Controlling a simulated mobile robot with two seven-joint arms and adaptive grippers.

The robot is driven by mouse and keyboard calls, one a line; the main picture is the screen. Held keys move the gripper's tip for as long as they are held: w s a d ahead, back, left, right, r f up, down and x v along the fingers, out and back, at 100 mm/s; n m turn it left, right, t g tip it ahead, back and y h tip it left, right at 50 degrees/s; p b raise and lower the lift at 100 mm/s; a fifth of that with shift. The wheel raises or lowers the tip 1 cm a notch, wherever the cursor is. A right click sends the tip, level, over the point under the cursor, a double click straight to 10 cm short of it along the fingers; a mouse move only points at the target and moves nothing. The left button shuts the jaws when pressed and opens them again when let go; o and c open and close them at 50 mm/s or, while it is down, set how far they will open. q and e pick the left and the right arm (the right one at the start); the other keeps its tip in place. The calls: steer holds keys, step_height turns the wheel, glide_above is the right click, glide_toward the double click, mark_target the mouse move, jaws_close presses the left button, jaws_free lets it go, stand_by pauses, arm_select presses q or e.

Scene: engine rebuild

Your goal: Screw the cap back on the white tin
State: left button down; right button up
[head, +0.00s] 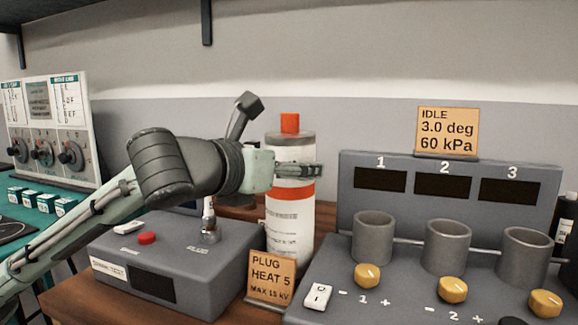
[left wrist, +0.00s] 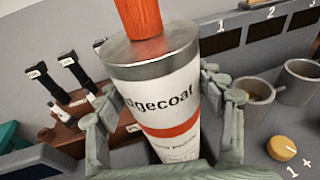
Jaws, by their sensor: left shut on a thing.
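The white tin (head: 291,225) is a tall cylinder with an orange band and a grey metal top, upright in the head view. Its base is hidden behind a small sign. The orange cap (head: 290,123) is on the tin's top; I cannot tell whether it is screwed tight. My left gripper (head: 296,170) is shut on the upper body of the tin, below the cap. In the left wrist view the tin (left wrist: 172,108) is between the two fingers (left wrist: 165,125), with the cap (left wrist: 140,18) at the upper edge. My right gripper is not in view.
A grey spark-test box (head: 170,255) with a red button is left of the tin. An orange PLUG HEAT 5 sign (head: 272,277) stands in front. A grey console (head: 400,285) with several cups and yellow knobs is close on the right. A gauge panel (head: 45,130) stands far left.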

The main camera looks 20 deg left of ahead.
arm_select(q)
steer(key=shift+c, duration=1.3)
jaws_free()
steer(key=shift+f, duration=0.1)
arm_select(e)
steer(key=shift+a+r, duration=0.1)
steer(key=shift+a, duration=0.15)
arm_select(q)
steer(key=b+v, duration=0.7)
steer(key=v, duration=0.5)
steer(key=shift+b, duration=0.3)
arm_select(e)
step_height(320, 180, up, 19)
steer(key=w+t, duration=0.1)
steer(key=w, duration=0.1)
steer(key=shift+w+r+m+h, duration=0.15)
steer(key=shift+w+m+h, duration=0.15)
